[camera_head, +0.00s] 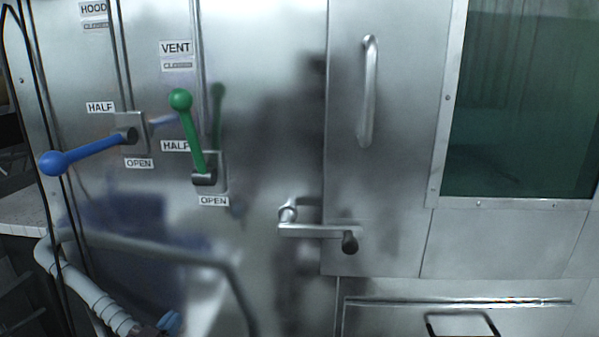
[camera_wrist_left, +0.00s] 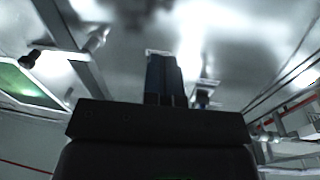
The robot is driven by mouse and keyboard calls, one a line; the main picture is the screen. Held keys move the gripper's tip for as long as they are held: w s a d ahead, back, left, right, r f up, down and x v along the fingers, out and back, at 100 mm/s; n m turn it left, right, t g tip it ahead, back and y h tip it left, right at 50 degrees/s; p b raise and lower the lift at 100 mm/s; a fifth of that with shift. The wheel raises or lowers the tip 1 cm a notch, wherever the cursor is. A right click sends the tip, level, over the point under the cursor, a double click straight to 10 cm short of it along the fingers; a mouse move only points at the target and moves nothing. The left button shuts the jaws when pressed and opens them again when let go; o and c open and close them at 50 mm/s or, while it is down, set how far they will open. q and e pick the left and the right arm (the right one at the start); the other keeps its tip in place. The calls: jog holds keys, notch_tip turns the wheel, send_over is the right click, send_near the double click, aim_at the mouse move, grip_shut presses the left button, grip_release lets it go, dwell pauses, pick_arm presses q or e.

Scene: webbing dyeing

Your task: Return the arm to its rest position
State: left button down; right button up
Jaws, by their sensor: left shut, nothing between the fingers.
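My left gripper (camera_head: 168,323) shows at the bottom left of the head view, low in front of the steel panel and below the levers. Only its blue fingertips and part of the wrist show there. In the left wrist view its two blue fingers (camera_wrist_left: 164,78) are together, with nothing between them. The gripper is apart from both levers. My right gripper is not in view.
A blue-knobbed lever (camera_head: 88,153) points left near the HALF and OPEN labels. A green-knobbed lever (camera_head: 190,130) points up. A latch (camera_head: 315,231) and a vertical door handle (camera_head: 368,92) stick out from the steel. A dark green window (camera_head: 520,105) is at right.

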pick_arm(q)
jog(key=s+a+f+n+g+y, duration=0.1)
jog(key=s+f+g+y, duration=0.1)
jog(key=s+f, duration=0.8)
jog(key=s+a+f+n+g+y, duration=0.1)
jog(key=s+f+g, duration=0.3)
jog(key=s+f, duration=0.7)
jog(key=shift+s+a+f+n+g+y, duration=0.25)
jog(key=shift+s+a+n+y, duration=0.2)
jog(key=shift+s, duration=0.25)
jog(key=shift+d, duration=0.1)
